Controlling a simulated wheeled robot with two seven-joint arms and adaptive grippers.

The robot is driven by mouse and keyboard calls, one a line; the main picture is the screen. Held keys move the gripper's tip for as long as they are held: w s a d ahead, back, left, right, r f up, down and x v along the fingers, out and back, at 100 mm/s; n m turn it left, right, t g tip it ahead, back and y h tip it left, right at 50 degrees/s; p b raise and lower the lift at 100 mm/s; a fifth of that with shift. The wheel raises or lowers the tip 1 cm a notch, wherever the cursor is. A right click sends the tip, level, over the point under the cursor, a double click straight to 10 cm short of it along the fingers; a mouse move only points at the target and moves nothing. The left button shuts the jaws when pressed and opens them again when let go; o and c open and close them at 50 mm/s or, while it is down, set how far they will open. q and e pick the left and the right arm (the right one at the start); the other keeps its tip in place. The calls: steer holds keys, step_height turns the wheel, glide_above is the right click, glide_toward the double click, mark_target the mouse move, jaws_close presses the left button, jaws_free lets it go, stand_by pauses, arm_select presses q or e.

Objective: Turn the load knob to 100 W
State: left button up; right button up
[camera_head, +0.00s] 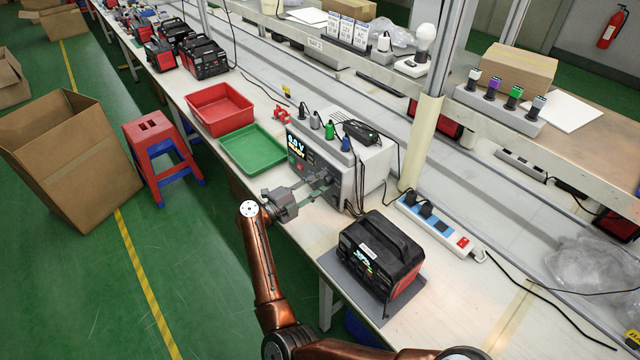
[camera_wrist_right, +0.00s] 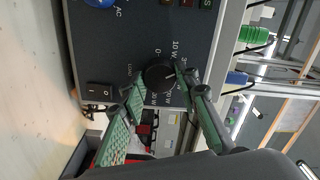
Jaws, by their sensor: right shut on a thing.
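The load knob (camera_wrist_right: 160,77) is a round black dial on the dark front panel of the grey tester box (camera_head: 372,165). Printed marks surround it, including 0 and 10 W; some are partly covered or too small to read. A white pointer line on the knob points toward the right in the wrist view, on the 10 W side. My right gripper (camera_head: 322,186) reaches the panel in the head view. In the wrist view its two green-padded fingers (camera_wrist_right: 155,82) are shut on the knob, one on each side. My left gripper is not in view.
A black rocker switch (camera_wrist_right: 101,94) sits near the knob. A green tray (camera_head: 254,149) and a red tray (camera_head: 219,108) lie left of the tester. A black power station (camera_head: 382,252) stands to its right, with a power strip (camera_head: 436,224) behind.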

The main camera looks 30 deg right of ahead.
steer(key=shift+f+m, duration=0.1)
steer(key=shift+m, duration=0.9)
steer(key=m+b, duration=0.1)
steer(key=m, duration=0.1)
steer(key=shift+m, duration=0.3)
steer(key=m+b, duration=0.4)
steer(key=m, duration=0.3)
steer(key=shift+f, duration=0.15)
steer(key=m+b, duration=0.3)
steer(key=m, duration=0.2)
steer(key=shift+m, duration=0.4)
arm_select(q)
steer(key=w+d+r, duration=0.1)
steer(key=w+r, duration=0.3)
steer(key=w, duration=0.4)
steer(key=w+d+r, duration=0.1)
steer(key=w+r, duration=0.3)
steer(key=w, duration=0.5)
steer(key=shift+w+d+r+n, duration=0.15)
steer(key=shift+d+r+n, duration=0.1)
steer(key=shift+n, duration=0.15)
arm_select(e)
steer(key=shift+m, duration=0.4)
steer(key=o, duration=1.1)
steer(key=shift+r, duration=0.2)
steer(key=shift+o, duration=0.2)
